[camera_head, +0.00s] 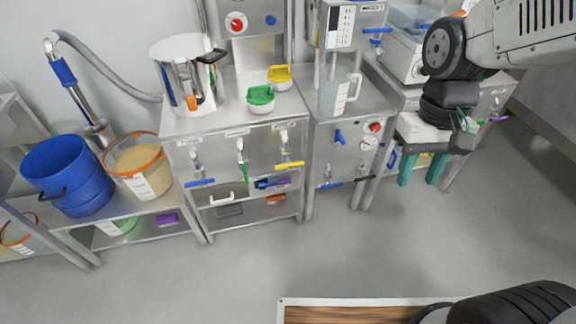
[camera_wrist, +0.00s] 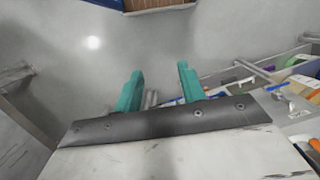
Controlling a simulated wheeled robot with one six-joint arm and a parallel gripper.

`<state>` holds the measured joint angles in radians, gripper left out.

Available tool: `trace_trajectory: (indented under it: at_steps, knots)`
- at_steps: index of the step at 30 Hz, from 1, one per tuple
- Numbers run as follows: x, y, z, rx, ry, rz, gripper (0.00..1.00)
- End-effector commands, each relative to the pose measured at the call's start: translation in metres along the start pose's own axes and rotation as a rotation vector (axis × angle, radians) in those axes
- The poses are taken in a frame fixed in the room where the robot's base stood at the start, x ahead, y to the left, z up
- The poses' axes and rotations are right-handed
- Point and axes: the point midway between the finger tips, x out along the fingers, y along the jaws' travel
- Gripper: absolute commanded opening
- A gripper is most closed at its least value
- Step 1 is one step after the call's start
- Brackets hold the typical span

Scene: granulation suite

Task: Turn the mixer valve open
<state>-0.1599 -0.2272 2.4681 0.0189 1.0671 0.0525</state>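Several small lever valves are on the cabinet fronts, and I cannot read which is labelled mixer. The left steel cabinet has a blue-handled valve (camera_head: 200,183), a green-handled valve (camera_head: 243,172) and a yellow-handled valve (camera_head: 289,165). The blue and yellow levers lie about level; the green one points down. The middle cabinet has a lower blue-handled valve (camera_head: 330,186) and a blue handle (camera_head: 339,137) higher up. My gripper (camera_head: 420,172) is at the right, its teal fingers apart, empty and pointing down. The wrist view shows the gripper (camera_wrist: 160,86) above grey floor, with no valve between the fingers.
A clear jug (camera_head: 340,90) is on the middle one. A blue bucket (camera_head: 66,176) is on the low left bench. The floor (camera_head: 260,255) in front is clear.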

Motion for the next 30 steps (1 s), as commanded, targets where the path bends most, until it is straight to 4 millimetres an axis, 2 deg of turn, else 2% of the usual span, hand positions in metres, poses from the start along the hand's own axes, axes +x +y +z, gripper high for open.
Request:
trace_trajectory:
  at_steps: [1,8,14,18,26,30]
  knots:
    - [0.014,-0.007,-0.017,-0.001,-0.018,0.002,0.40]
    - [0.085,-0.042,-0.099,0.057,0.020,-0.005,0.40]
    - [0.165,-0.076,-0.169,0.157,0.115,-0.026,0.40]
    - [0.227,-0.100,-0.212,0.251,0.211,-0.058,0.40]
    - [0.347,-0.139,-0.280,0.467,0.455,-0.184,0.40]
    - [0.403,-0.155,-0.309,0.607,0.628,-0.318,0.40]
